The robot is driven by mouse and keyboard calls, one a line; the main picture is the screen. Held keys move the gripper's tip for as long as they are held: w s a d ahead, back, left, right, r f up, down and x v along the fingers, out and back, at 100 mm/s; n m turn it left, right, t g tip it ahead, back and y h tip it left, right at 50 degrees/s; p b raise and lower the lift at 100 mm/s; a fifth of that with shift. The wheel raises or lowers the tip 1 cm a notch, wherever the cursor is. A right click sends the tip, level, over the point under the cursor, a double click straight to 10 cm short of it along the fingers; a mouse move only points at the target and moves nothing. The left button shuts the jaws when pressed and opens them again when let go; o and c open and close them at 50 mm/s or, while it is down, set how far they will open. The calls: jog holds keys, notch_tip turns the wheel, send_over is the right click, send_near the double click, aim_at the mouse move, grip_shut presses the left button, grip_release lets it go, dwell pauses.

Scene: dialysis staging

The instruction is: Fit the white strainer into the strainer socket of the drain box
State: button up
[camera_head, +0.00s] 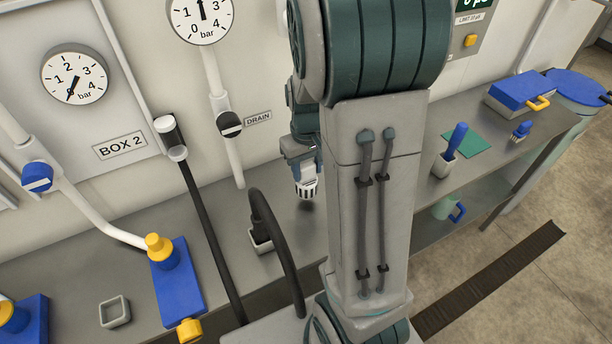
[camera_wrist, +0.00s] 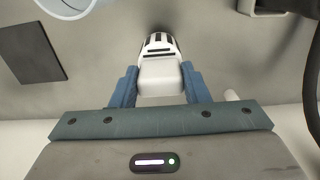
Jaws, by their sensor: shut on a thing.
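The white strainer (camera_head: 307,187), with dark slots around its lower end, is held above the grey bench top. A small shadow lies on the bench under it, so it appears clear of the surface. My gripper (camera_head: 304,172) is shut on it, pointing down. In the wrist view the strainer (camera_wrist: 160,72) sits between the two blue fingers, with its slotted end away from the palm. A small grey square holder (camera_head: 260,241) stands left of my gripper, with a black hose at it. I cannot tell which thing is the drain box; its strainer socket is not clearly visible.
A DRAIN label (camera_head: 258,118) and a white pipe with a black valve (camera_head: 229,125) are on the wall. A blue block (camera_head: 176,285) and an open grey square holder (camera_head: 115,311) stand at left. A dark flat square (camera_wrist: 32,53) shows in the wrist view.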

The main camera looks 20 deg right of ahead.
aim_at(306, 175)
notch_tip(306, 175, down, 3)
jog(key=shift+r+b, duration=0.15)
jog(key=shift+b, duration=0.6)
jog(key=shift+w, duration=0.25)
jog(key=shift+f, duration=0.3)
jog(key=o, duration=1.3)
jog(key=shift+c, duration=0.2)
jog(key=shift+r, duration=0.1)
